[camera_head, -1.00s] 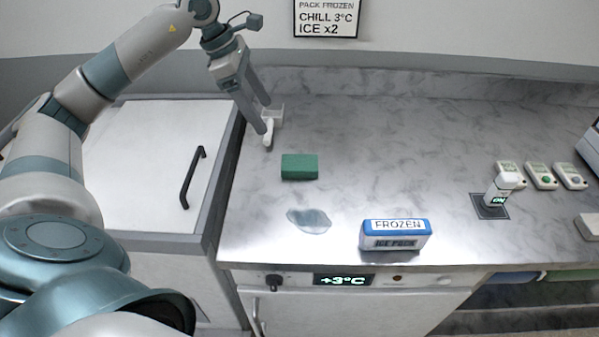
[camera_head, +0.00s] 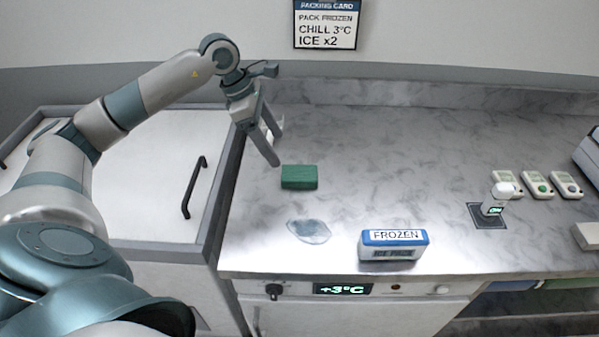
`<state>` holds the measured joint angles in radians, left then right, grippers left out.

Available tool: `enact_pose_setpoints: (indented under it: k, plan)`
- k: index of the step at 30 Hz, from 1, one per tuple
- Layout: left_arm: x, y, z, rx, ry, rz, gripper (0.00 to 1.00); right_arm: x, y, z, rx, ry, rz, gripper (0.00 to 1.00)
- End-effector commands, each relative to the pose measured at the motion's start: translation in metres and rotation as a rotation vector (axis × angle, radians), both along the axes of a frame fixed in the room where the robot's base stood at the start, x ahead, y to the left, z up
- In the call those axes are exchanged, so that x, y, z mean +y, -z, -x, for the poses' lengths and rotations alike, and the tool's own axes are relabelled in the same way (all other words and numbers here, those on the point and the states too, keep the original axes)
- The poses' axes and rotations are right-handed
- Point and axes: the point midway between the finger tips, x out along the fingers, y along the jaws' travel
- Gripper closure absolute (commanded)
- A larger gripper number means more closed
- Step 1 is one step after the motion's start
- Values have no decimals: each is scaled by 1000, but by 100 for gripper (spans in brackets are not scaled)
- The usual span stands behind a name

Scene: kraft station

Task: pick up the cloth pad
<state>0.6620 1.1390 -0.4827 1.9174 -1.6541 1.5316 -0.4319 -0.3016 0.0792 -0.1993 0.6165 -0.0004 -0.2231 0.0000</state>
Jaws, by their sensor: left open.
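The cloth pad is most likely the green block-shaped pad (camera_head: 299,177) lying flat on the marble counter, left of the middle. My left gripper (camera_head: 277,146) is above the counter, up and to the left of the green pad, pointing down. Its fingers are apart with nothing between them, and it does not touch the pad. My right gripper is not in view.
A wet puddle (camera_head: 309,231) lies in front of the pad. The counter's middle is clear.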

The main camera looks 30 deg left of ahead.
Motion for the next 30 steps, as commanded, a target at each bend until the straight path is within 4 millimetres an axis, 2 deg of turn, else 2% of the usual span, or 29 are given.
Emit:
enact_pose_setpoints:
  k: [1, 6, 12, 23, 30]
  plan:
    - [-4, 7, -1, 6, 1, 0, 27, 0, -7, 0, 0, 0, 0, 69]
    - [-13, 33, -7, 3, 1, 1, 27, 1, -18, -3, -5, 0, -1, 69]
    - [-18, 52, -12, 1, 0, 0, 27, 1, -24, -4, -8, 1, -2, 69]
    - [-19, 55, -12, 0, 0, -1, 27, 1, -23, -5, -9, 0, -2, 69]
    - [-22, 62, -16, 2, 1, 1, 27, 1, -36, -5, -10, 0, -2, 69]
